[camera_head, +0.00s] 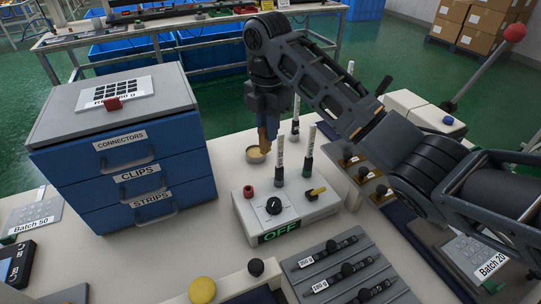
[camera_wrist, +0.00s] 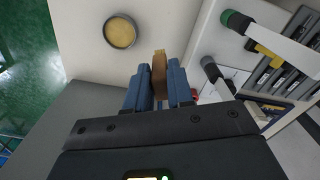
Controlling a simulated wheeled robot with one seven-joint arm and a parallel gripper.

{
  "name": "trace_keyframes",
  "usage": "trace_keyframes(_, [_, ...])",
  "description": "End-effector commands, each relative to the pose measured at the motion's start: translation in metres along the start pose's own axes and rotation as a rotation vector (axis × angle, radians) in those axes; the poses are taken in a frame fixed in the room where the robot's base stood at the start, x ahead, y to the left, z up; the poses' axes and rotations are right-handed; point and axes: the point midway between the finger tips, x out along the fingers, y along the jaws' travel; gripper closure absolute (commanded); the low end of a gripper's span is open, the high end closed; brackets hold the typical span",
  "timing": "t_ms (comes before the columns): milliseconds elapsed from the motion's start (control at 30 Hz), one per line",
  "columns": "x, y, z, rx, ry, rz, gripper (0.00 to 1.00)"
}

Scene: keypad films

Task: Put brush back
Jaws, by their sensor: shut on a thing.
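The brush (camera_wrist: 160,75) shows as a narrow tan-brown piece between the blue fingers of my gripper (camera_wrist: 155,88) in the wrist view. The gripper is shut on it. In the head view my gripper (camera_head: 268,128) points down, with the tan brush (camera_head: 263,139) at its tip, above the table behind the control box. A small round dish with a yellowish inside (camera_head: 256,154) stands close below the brush; it also shows in the wrist view (camera_wrist: 120,31), left of the brush and apart from it there. The brush's upper part is hidden by the fingers.
The control box (camera_head: 293,215) with a black knob, red button and labelled upright levers stands just in front. A blue drawer cabinet (camera_head: 137,155) is to the left. A grey slider panel (camera_head: 350,272) lies in front. White table (camera_head: 225,167) is bare around the dish.

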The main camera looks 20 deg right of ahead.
Motion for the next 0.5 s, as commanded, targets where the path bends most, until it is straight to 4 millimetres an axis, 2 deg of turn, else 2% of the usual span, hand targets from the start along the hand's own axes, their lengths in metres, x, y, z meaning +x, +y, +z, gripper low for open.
trace_keyframes(33, [0.011, -0.001, 0.000, 0.002, 0.002, -0.004, 1.00])
trace_keyframes(133, [0.028, -0.001, 0.000, 0.001, 0.001, -0.004, 1.00])
trace_keyframes(367, [0.051, -0.001, 0.000, 0.000, 0.000, -0.002, 1.00])
trace_keyframes(500, [0.071, -0.001, 0.000, 0.002, 0.001, -0.003, 1.00])
